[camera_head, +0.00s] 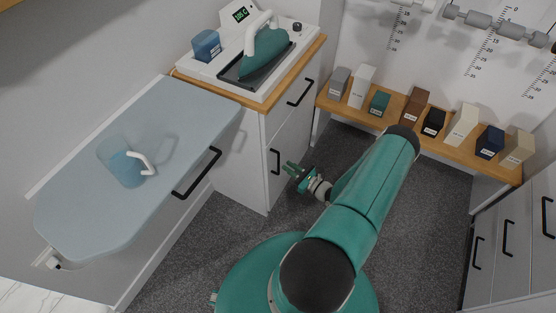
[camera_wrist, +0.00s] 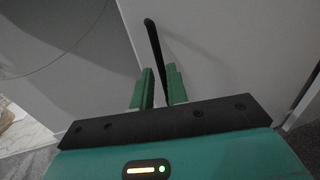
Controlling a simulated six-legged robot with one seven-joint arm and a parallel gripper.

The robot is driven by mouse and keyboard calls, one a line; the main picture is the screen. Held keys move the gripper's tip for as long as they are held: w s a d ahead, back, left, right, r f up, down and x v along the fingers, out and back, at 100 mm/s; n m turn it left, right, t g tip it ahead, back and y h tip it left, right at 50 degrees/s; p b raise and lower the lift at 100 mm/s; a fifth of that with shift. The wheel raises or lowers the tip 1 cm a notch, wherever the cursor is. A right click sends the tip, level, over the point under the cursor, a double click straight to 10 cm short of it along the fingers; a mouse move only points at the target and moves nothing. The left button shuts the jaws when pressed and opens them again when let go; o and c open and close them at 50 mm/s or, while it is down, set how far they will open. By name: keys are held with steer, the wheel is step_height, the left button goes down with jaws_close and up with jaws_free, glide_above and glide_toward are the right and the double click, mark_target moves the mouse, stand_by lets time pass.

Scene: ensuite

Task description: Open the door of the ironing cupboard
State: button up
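The ironing cupboard (camera_head: 240,150) is the white unit with a wooden top that bears the iron station. Its lower door (camera_head: 292,133) looks closed and has a black upright bar handle (camera_head: 276,161). My gripper (camera_head: 289,168) is just right of this handle at nearly the same height. In the wrist view, the handle (camera_wrist: 155,50) stands against the pale door (camera_wrist: 215,45), and its lower part runs down between my two green fingers (camera_wrist: 161,88). The fingers are apart. I cannot tell whether either finger touches the handle.
A drawer with a black handle (camera_head: 305,92) is above the door. An ironing board (camera_head: 90,200) with a blue jug (camera_head: 121,165) juts out at left. A wooden shelf (camera_head: 450,150) with several boxes is at right. Grey carpet (camera_head: 190,245) is clear in front.

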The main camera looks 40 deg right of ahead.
steer(key=w, duration=0.6)
steer(key=shift+a, duration=0.45)
jaws_close()
